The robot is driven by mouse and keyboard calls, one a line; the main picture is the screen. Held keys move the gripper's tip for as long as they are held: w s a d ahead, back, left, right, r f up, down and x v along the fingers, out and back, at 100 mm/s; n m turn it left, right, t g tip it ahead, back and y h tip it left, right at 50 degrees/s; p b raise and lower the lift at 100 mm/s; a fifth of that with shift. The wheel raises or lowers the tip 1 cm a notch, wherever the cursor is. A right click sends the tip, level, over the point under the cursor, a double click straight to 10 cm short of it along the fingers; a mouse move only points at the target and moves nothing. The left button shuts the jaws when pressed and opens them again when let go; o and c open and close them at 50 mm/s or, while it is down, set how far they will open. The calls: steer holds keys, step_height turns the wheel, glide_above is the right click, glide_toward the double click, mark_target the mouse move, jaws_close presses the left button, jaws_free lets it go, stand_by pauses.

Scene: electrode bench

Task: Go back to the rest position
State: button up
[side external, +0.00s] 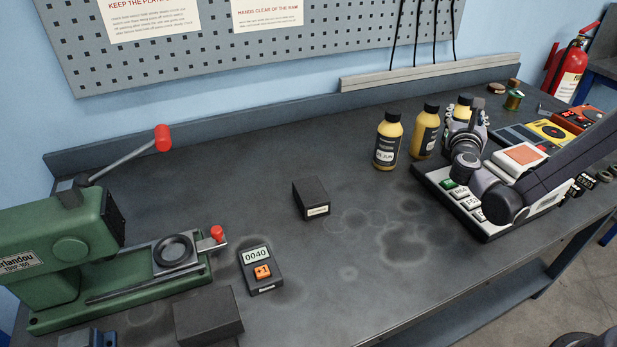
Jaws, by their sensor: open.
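My gripper (477,120) is at the right side of the bench, at the end of my folded arm. It is small in the picture and partly hidden by my own wrist, and its jaws are open. No object shows between its fingers. It is above or beside a black-and-white tray (480,226) of labelled blocks, and in the picture it overlaps the rearmost of several yellow bottles with black caps (463,104). I cannot tell the exact gap to that bottle.
A green press (75,250) with a red-knobbed lever stands at the left. A counter reading 0040 (260,270), a black box (311,198) and a dark block (208,315) lie on the bench. A multimeter (550,131) is behind my arm.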

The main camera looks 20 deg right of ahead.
steer(key=s+a+m+g+y, duration=0.1)
steer(key=s+a+m+y, duration=0.2)
steer(key=s+m, duration=0.2)
steer(key=s+a+m+g+y, duration=0.2)
steer(key=s+m, duration=0.4)
steer(key=m, duration=0.3)
steer(key=s+a+f+m+g+y, duration=0.1)
steer(key=s+a+m+g+y, duration=0.1)
steer(key=s+a+m+y, duration=0.2)
steer(key=shift+s+a+m, duration=0.2)
steer(key=shift+s+m, duration=0.3)
steer(key=shift+m, duration=0.3)
steer(key=shift+s+a+m, duration=0.2)
steer(key=shift+s+m, duration=0.25)
steer(key=shift+m, duration=0.35)
steer(key=s+a+f+m+y, duration=0.1)
steer(key=s+a+m+y, duration=0.3)
steer(key=s+a+m, duration=0.1)
steer(key=shift+s+a+f+m+g, duration=0.15)
steer(key=shift+s+a+m+g, duration=0.15)
steer(key=shift+s+a, duration=0.35)
steer(key=shift+w, duration=0.1)
